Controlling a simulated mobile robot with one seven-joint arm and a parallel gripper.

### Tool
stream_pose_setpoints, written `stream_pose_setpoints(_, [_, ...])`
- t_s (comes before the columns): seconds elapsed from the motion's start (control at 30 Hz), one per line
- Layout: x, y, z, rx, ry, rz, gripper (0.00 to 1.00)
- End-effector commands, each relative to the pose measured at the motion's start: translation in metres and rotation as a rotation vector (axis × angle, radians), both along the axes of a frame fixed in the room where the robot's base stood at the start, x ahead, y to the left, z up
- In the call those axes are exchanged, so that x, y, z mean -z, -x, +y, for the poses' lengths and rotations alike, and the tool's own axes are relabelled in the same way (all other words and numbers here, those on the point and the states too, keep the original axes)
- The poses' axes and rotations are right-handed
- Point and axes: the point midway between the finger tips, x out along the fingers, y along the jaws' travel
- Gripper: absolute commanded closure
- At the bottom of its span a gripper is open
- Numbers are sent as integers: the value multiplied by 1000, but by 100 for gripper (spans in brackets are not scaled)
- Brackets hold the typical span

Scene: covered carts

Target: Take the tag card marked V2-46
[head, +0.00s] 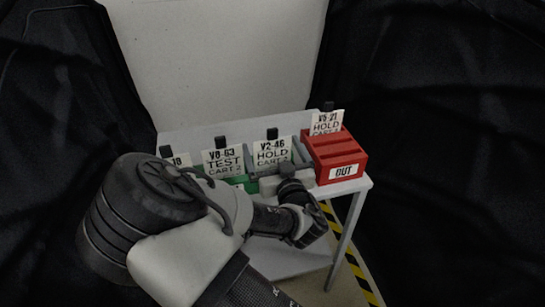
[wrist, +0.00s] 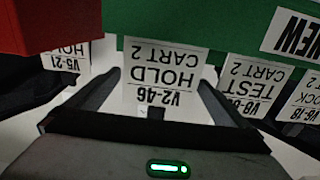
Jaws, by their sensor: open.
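The tag card V2-46 (head: 271,152), white with "HOLD CART 2" and a black clip at its top, stands in the row on the grey cart. In the wrist view the same card V2-46 (wrist: 160,76) appears upside down in front of the green box. My gripper (wrist: 155,88) is open, with one finger on either side of this card and visible room beside it. I cannot tell how deep the fingers reach. In the head view my arm's end hides the area just below the card, and the fingers are not clear.
Card V8-63 (head: 222,161) stands left of it, with another card (head: 178,160) partly hidden farther left. Card V5-21 (head: 326,122) stands at the red box (head: 336,158) labelled OUT on the right. The green box (wrist: 200,22) bears a NEW label. Black covers hang on both sides.

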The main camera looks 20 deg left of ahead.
Motion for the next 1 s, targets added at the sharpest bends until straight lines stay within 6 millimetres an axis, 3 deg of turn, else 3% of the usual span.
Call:
stream_pose_setpoints(0.17, [0, 0, 0, 0, 0, 0, 2])
stream_pose_setpoints(0.4, [0, 0, 0, 0, 0, 0, 40])
stream_pose_setpoints(0.73, [-5, 0, 0, 1, -2, -1, 40])
stream_pose_setpoints(1.0, [-40, 0, 0, 2, -6, 0, 40])
